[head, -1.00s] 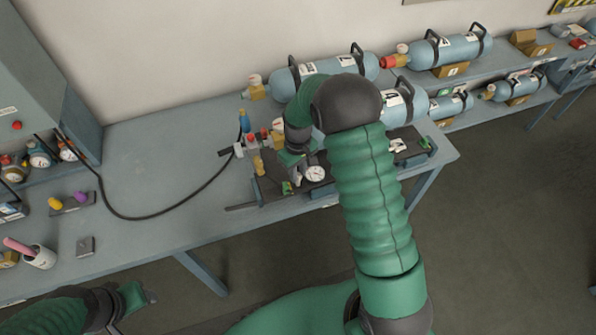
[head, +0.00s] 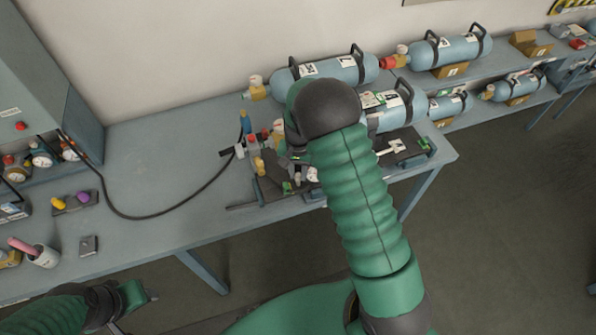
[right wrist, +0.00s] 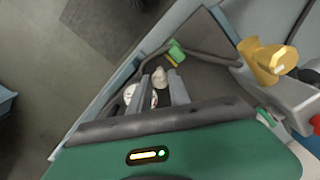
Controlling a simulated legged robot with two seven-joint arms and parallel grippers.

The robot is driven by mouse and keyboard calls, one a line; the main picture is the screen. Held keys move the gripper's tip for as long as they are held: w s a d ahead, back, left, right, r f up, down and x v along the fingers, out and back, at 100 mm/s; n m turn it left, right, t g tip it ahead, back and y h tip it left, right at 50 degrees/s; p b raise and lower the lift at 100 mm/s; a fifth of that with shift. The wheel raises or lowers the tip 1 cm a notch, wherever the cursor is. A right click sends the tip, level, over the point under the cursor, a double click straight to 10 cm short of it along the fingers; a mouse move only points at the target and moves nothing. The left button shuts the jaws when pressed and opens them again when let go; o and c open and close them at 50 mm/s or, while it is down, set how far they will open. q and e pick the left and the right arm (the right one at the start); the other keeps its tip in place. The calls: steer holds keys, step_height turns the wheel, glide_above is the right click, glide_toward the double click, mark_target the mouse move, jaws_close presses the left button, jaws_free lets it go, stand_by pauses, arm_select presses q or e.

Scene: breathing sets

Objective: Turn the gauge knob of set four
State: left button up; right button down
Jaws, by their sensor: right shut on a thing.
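A blue cylinder (head: 393,108) with a white label lies at the right end of the bench, partly behind my right arm; its set number is not readable. In front of it is a dark tray (head: 405,150). A white-faced gauge (head: 313,174) stands there, partly covered by my arm, and its edge shows in the right wrist view (right wrist: 130,92). My right gripper (right wrist: 160,84) is shut on a small cream knob (right wrist: 159,76) between its fingertips. Its fingers are mostly hidden in the head view. My left gripper (head: 146,297) is at the lower left, away from the bench objects; its jaw opening is unclear.
A yellow valve part (right wrist: 262,62) is beside the right gripper. A black hose (head: 150,217) curves across the bench from a grey cabinet (head: 45,75). More cylinders (head: 325,72) lie behind. The bench's left middle (head: 150,160) is mostly clear.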

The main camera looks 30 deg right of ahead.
mark_target(298, 174)
steer(key=shift+w+d+r+m, duration=0.1)
steer(key=shift+w+m, duration=0.05)
steer(key=shift+m, duration=0.4)
steer(key=shift+w+d+r+m, duration=0.1)
steer(key=shift+m, duration=0.45)
steer(key=c, duration=1.5)
jaws_free()
steer(key=o, duration=0.3)
steer(key=shift+s+a+f, duration=0.1)
steer(key=shift+f, duration=0.05)
step_height(298, 174, up, 17)
steer(key=b, duration=0.2)
